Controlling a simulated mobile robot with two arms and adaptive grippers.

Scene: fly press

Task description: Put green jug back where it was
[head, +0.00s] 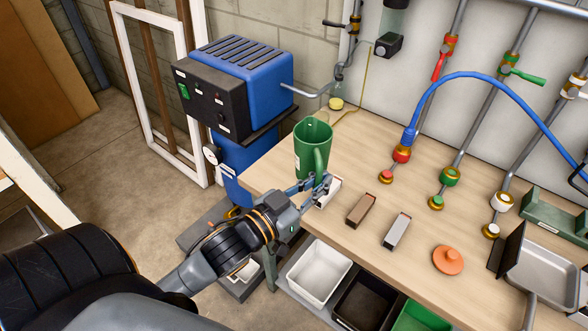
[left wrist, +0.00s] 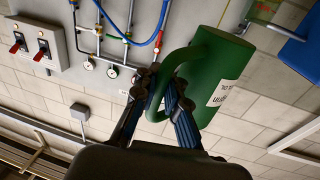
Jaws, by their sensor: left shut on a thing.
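The green jug (head: 311,152) is upright near the left end of the wooden bench in the head view, its open top facing up. My left gripper (head: 318,188) is shut on the jug's handle, on the side toward me. In the left wrist view my left gripper (left wrist: 168,100) has its fingers at the handle, and the green jug (left wrist: 216,75) fills the upper middle, with a white label on its side. I cannot tell whether the jug's base touches the bench. My right gripper is not in view.
The wooden bench (head: 400,235) carries several small blocks, an orange lid (head: 448,260) and a metal tray (head: 545,265). A blue machine (head: 240,80) stands left of the jug. Pipes with valves rise behind. A white bin (head: 318,272) sits below the bench edge.

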